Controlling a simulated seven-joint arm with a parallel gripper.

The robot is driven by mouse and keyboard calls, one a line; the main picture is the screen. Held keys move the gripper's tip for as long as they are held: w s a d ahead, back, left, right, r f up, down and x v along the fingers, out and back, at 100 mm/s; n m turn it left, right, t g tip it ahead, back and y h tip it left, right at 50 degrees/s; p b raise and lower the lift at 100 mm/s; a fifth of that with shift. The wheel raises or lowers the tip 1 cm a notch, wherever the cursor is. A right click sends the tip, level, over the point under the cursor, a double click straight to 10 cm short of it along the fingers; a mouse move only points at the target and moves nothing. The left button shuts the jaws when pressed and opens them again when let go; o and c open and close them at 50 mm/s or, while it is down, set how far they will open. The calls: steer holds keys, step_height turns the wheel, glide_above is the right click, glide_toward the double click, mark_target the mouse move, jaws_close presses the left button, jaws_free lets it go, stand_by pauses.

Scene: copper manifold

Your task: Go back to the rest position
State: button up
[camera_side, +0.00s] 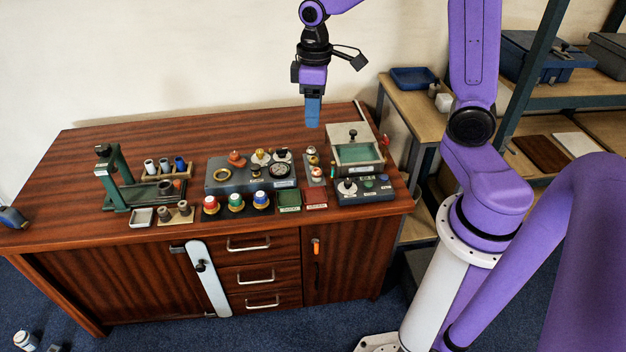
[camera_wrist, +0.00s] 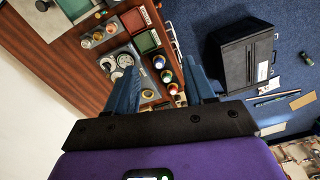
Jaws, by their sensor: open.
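My gripper (camera_side: 313,112) hangs fingers down above the back right part of the wooden workbench (camera_side: 110,150), clear of everything on it. In the wrist view its two blue fingers (camera_wrist: 162,88) stand apart with nothing held between them. The grey manifold panel (camera_side: 215,178) with knobs and a gauge stands on the bench, below and to the left of my gripper. Several round caps, one red (camera_side: 210,204), one green (camera_side: 236,202) and one blue (camera_side: 261,199), stand in a row in front of the panel.
A grey box with a green inside (camera_side: 356,152) stands at the bench's right, behind a dark control box (camera_side: 364,190). A green press frame (camera_side: 112,180) and a rack of cylinders (camera_side: 165,168) stand at the left. Shelves (camera_side: 560,95) are at the right. Space above the bench is free.

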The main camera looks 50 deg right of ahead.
steer(key=s+a+n, duration=0.3)
steer(key=s, duration=0.8)
steer(key=s+a+n, duration=0.3)
steer(key=s+a, duration=0.1)
steer(key=s, duration=0.8)
steer(key=shift+a+r, duration=0.2)
steer(key=shift+r, duration=0.05)
